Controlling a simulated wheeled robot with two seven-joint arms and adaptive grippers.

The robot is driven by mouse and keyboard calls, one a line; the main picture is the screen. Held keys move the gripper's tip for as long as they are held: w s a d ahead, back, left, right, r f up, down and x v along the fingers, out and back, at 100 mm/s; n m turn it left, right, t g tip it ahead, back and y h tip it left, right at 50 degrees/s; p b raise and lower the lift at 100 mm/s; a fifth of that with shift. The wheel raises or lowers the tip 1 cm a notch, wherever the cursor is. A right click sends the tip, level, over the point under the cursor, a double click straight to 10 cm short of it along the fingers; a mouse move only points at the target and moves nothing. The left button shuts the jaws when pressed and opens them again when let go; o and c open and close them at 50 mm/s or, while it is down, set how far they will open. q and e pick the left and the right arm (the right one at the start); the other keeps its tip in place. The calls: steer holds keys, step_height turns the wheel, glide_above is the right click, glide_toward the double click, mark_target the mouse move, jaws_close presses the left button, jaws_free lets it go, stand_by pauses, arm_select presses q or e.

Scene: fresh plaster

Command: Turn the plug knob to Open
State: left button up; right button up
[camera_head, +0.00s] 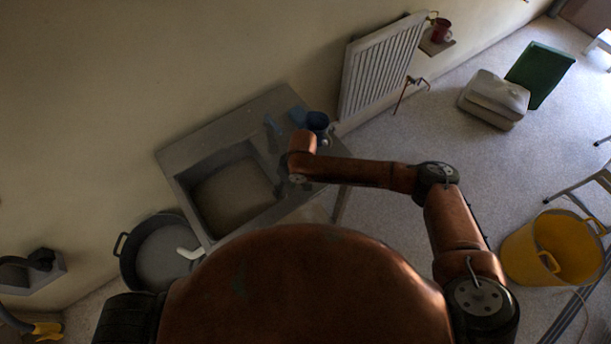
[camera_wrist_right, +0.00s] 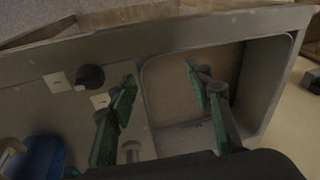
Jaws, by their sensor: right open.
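The plug knob (camera_wrist_right: 90,77) is a round black knob on the grey sink deck in the right wrist view. One white label (camera_wrist_right: 57,82) lies to its left and another white label (camera_wrist_right: 100,100) below it; their writing is too small to read. My right gripper (camera_wrist_right: 160,78) has green fingers spread wide with nothing between them. Its left finger is just right of the knob, apart from it in the picture; its right finger is over the basin. In the head view my right wrist hangs over the sink unit's right side and I cannot make out the knob.
The sink unit (camera_head: 175,161) stands against the wall with its basin (camera_head: 235,195). A dark blue cup (camera_head: 317,121) is at its back right corner. A grey tub (camera_head: 160,258) stands to its left, a yellow bucket (camera_head: 565,248) at right. Floor between is clear.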

steer(key=w+d+r+h, duration=0.1)
steer(key=w+d, duration=0.1)
steer(key=w+d+r+m+h, duration=0.1)
steer(key=w+d, duration=0.1)
steer(key=w+d+r, duration=0.1)
steer(key=w+d, duration=0.1)
steer(key=shift+w+d+m+h, duration=0.15)
steer(key=shift+d+m+h, duration=0.15)
steer(key=shift+d+h, duration=0.1)
step_height(320, 180, down, 8)
steer(key=shift+r+p, duration=0.25)
steer(key=shift+p, duration=0.45)
steer(key=c, duration=1.1)
